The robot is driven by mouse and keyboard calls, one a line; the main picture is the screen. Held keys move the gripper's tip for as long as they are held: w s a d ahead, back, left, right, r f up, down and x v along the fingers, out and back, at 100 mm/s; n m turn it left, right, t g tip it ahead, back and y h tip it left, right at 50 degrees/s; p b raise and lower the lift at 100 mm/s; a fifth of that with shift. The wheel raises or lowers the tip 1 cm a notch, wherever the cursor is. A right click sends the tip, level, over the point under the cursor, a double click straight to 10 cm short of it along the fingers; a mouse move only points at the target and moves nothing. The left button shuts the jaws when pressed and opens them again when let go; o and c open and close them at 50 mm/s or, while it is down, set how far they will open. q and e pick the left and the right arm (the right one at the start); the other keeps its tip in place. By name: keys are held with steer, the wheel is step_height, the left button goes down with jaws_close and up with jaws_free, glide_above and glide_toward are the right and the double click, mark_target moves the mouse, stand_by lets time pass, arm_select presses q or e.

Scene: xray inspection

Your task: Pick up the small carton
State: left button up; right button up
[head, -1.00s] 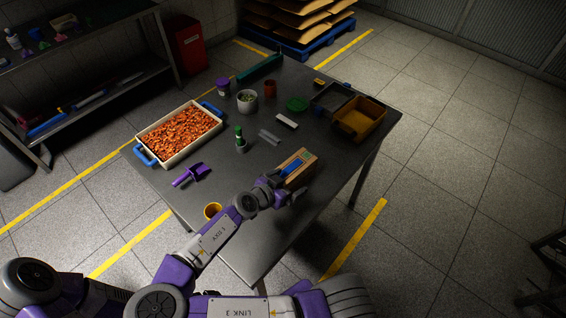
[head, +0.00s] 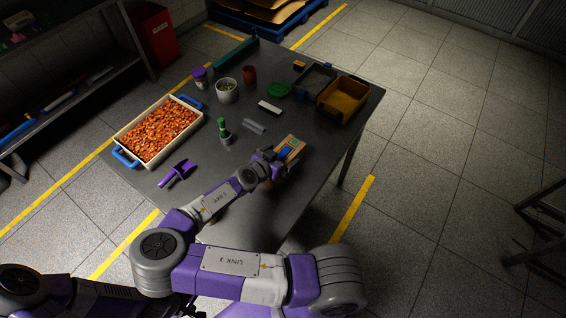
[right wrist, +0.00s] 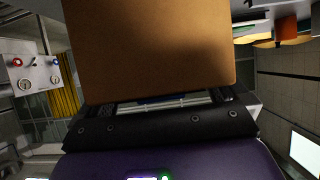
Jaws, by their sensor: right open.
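In the right wrist view the carton's plain brown face (right wrist: 160,50) fills the upper middle, close in front of the dark gripper body. The right jaws are open; their fingertips are hidden, so I cannot tell whether they touch the carton. My left gripper is not in view.
On the metal table (head: 240,182) stand a green bottle (head: 225,135), a grey piece (head: 254,126), a purple scoop (head: 177,172), a tray of orange pieces (head: 158,133) and a yellow bin (head: 343,98).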

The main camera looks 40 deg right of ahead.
steer(key=c, duration=1.3)
